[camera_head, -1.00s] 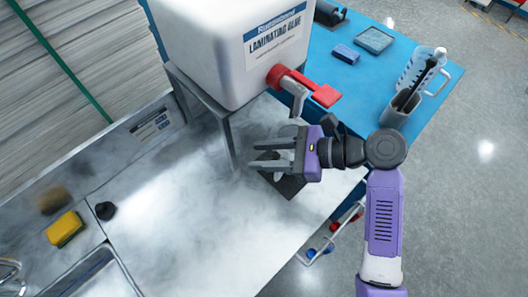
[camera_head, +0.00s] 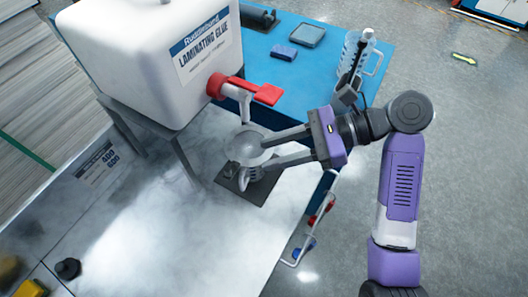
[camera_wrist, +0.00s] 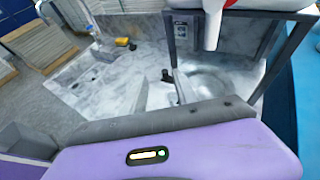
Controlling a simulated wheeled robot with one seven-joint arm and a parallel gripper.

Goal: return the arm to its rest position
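My gripper (camera_head: 258,156) is open, its two grey fingers spread apart and pointing left. Just off the fingertips, a clear round vessel (camera_head: 243,148) stands over a dark flat plate (camera_head: 262,188) under the tap. I cannot tell whether a finger still touches it. A grey ribbed piece shows by the lower fingertip. In the wrist view the purple gripper body fills the bottom, and a pale round shape (camera_wrist: 208,84) lies beyond it. My arm is bent, reaching in from the right.
The white glue container (camera_head: 150,60) with a red-handled tap (camera_head: 245,88) stands on a grey metal stand (camera_head: 180,155) close to my gripper. A clear jug (camera_head: 355,55) with dark tools stands on the blue table (camera_head: 300,85) behind. Grey floor (camera_head: 470,150) on the right is open.

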